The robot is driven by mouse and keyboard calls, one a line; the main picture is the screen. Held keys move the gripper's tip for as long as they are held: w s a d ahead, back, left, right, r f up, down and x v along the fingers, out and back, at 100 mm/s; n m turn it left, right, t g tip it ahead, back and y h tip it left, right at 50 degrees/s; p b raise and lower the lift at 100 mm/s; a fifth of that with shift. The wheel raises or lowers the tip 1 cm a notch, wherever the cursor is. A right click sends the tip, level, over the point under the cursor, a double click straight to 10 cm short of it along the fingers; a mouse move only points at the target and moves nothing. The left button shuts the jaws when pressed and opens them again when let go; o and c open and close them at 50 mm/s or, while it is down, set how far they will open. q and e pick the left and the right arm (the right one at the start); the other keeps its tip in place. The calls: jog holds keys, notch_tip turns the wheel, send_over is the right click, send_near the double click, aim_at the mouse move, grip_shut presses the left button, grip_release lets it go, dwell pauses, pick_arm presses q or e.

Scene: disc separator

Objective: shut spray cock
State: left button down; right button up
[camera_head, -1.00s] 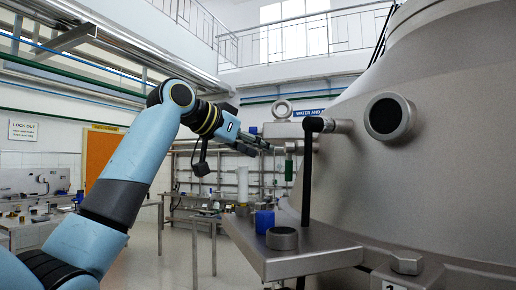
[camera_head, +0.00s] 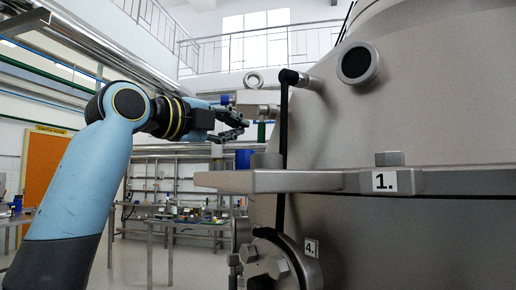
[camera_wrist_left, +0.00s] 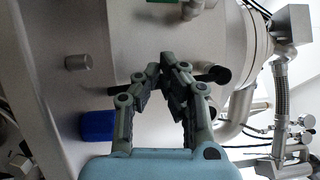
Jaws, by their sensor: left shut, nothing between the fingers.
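My left gripper (camera_head: 243,122) shows in the head view, fingers pointing right and shut with nothing between them. In the left wrist view its two fingers (camera_wrist_left: 168,66) meet near the middle, in front of the grey vessel. A metal fitting (camera_head: 262,109) with a green part (camera_head: 262,132) hanging below it sits just right of the fingertips; it may be the spray cock, but I cannot tell for sure. Whether the fingers touch it is unclear. In the left wrist view a black round-ended part (camera_wrist_left: 219,75) lies just right of the fingertips. My right gripper is not in view.
The grey separator (camera_head: 430,90) fills the right side. A black pipe (camera_head: 283,130) stands upright behind the ledge. Open floor lies left of the separator.

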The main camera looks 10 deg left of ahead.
aim_at(261, 132)
pick_arm(q)
jog(key=shift+w+d+r, duration=0.15)
jog(key=shift+w, duration=0.25)
jog(key=p+x, duration=0.3)
jog(key=x, duration=0.5)
jog(key=shift+w+d+r, duration=0.1)
jog(key=shift+w, duration=0.1)
jog(key=w, duration=0.1)
jog(key=w+a+p, duration=0.1)
jog(key=w, duration=0.1)
jog(key=shift+w+r, duration=0.15)
jog(key=shift+w+a, duration=0.15)
jog(key=shift+w, duration=0.35)
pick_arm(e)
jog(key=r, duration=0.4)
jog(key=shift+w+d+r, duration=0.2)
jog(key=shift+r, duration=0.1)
